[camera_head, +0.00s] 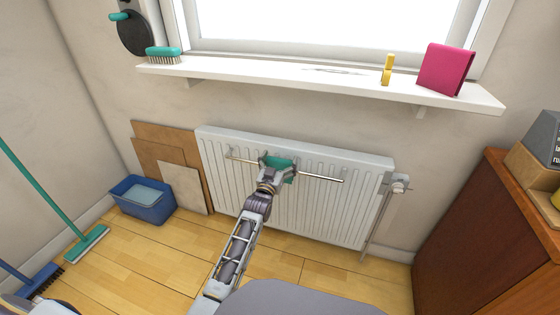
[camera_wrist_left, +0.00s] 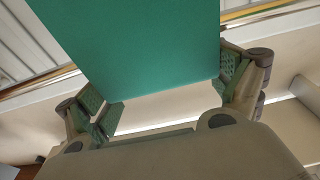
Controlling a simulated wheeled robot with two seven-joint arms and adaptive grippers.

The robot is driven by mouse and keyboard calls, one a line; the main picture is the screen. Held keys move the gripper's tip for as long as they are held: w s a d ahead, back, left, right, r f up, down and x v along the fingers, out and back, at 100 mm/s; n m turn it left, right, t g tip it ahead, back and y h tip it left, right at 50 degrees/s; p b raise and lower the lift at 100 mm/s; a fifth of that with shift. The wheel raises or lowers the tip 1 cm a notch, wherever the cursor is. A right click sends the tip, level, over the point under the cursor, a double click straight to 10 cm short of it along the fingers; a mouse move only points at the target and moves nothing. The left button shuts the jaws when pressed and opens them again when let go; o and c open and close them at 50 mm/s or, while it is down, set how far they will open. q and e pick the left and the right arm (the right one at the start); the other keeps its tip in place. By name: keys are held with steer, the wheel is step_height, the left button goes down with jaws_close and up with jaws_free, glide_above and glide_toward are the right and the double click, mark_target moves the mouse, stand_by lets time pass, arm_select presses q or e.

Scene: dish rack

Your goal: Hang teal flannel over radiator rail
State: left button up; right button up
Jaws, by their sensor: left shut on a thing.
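The teal flannel (camera_head: 281,161) is at my left gripper (camera_head: 276,170), in front of the radiator (camera_head: 325,205). In the left wrist view the flannel (camera_wrist_left: 140,45) is a flat teal sheet between the fingers of the left gripper (camera_wrist_left: 160,102), which is shut on it. The thin metal radiator rail (camera_head: 322,178) runs across the radiator front on both sides of the gripper. In the wrist view the rail (camera_wrist_left: 262,14) passes behind the flannel, which hides its middle. I cannot tell whether any cloth lies over the rail. My right gripper is not in view.
A white sill (camera_head: 300,77) above the radiator holds a teal brush (camera_head: 163,55), a yellow object (camera_head: 387,70) and a magenta item (camera_head: 445,70). Boards (camera_head: 183,187) and a blue tub (camera_head: 142,205) stand left. A brown cabinet (camera_head: 490,235) stands right.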

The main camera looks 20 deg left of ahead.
arm_select(q)
steer(key=o, duration=0.6)
steer(key=shift+c, duration=0.2)
steer(key=shift+o, duration=0.2)
steer(key=s+f, duration=0.1)
steer(key=s, duration=1.1)
steer(key=shift+a+f, duration=0.2)
steer(key=shift+f, duration=0.2)
stand_by(0.4)
steer(key=shift+w+f, duration=0.1)
